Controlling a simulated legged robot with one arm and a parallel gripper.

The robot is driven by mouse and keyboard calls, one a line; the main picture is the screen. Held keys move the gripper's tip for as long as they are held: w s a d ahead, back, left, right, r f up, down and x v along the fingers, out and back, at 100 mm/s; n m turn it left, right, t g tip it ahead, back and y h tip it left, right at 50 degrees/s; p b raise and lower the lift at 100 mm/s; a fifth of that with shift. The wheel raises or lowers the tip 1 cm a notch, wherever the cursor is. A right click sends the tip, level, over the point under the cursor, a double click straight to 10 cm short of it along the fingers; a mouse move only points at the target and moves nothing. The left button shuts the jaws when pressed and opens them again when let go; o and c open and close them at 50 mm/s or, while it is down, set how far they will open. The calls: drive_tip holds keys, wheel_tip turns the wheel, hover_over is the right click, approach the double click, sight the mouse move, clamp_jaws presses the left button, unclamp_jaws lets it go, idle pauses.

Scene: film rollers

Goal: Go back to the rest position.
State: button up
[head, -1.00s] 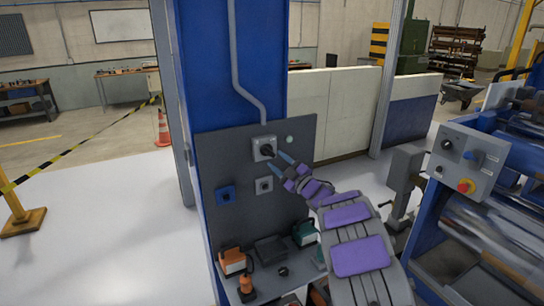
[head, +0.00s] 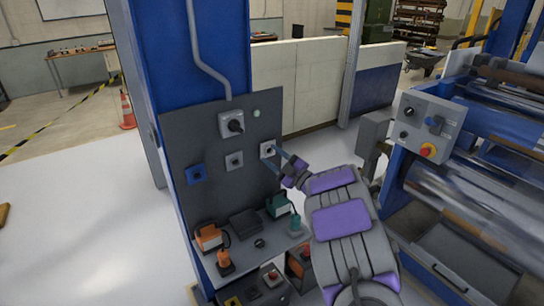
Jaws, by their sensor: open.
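My gripper (head: 280,154) is open at the end of my arm, with its blue-tipped fingers toward the dark grey panel (head: 200,136). In the picture it overlaps the right edge of a small grey switch box (head: 268,149); I cannot tell whether they touch. A grey box with a black rotary knob (head: 236,126) is up and to the left, apart from the gripper. A second small grey switch box (head: 234,161) and a blue one (head: 196,174) are further left.
Below the panel, a shelf holds an orange device (head: 209,237) and a green device (head: 278,205). A roller machine (head: 470,190) with a control box (head: 427,124) stands to the right. The white floor (head: 90,225) at left is largely open.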

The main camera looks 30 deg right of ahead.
idle(0.3)
wheel_tip(320, 180, up, 4)
drive_tip(key=d+f+m+g+h, duration=0.15)
drive_tip(key=m+g+h, duration=0.35)
drive_tip(key=h, duration=0.5)
drive_tip(key=s+a+m+g+h, duration=0.2)
drive_tip(key=s+m+g+h, duration=0.15)
drive_tip(key=s+m, duration=0.35)
drive_tip(key=s+a+f+g+y, duration=0.2)
drive_tip(key=s+a+g, duration=0.2)
drive_tip(key=s+a, duration=0.5)
drive_tip(key=s+a+f+g+y, duration=0.2)
drive_tip(key=s+a+g, duration=0.3)
drive_tip(key=s, duration=1.2)
drive_tip(key=s+a+f+m+g+y, duration=0.1)
drive_tip(key=s+a+f+g+y, duration=0.2)
drive_tip(key=s+a, duration=0.9)
drive_tip(key=shift+s+a+g, duration=0.35)
drive_tip(key=shift+s+g, duration=0.3)
drive_tip(key=shift+s, duration=0.25)
